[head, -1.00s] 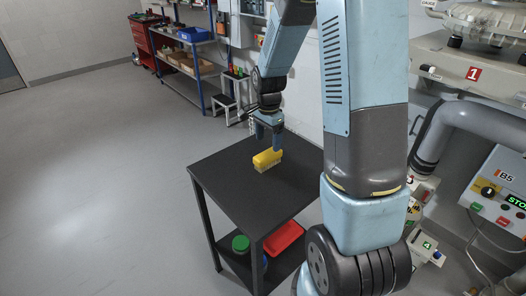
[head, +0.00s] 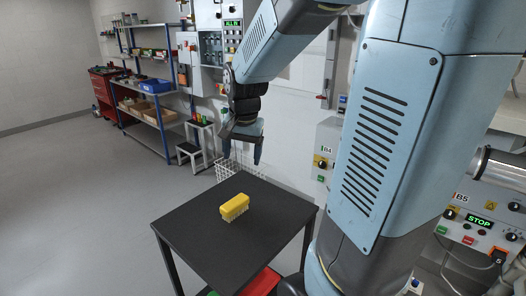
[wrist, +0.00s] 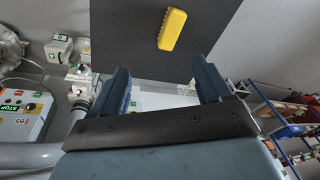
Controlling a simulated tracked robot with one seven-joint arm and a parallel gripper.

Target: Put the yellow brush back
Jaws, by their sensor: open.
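The yellow brush (head: 235,207) lies on top of the black table (head: 272,218), with its pale bristles facing down. It also shows in the wrist view (wrist: 172,29), beyond the fingertips and apart from them. My gripper (head: 240,158) is open and empty. It hangs above and behind the brush, near the table's far edge. In the wrist view the two fingers of my gripper (wrist: 160,75) stand wide apart with nothing between them.
A white wire basket (head: 228,166) stands behind the table. A step stool (head: 190,150) and a blue-framed shelf (head: 150,100) with boxes are at the back left. Control panels (head: 480,222) line the right. A red item (head: 262,281) sits on the lower shelf. The left floor is clear.

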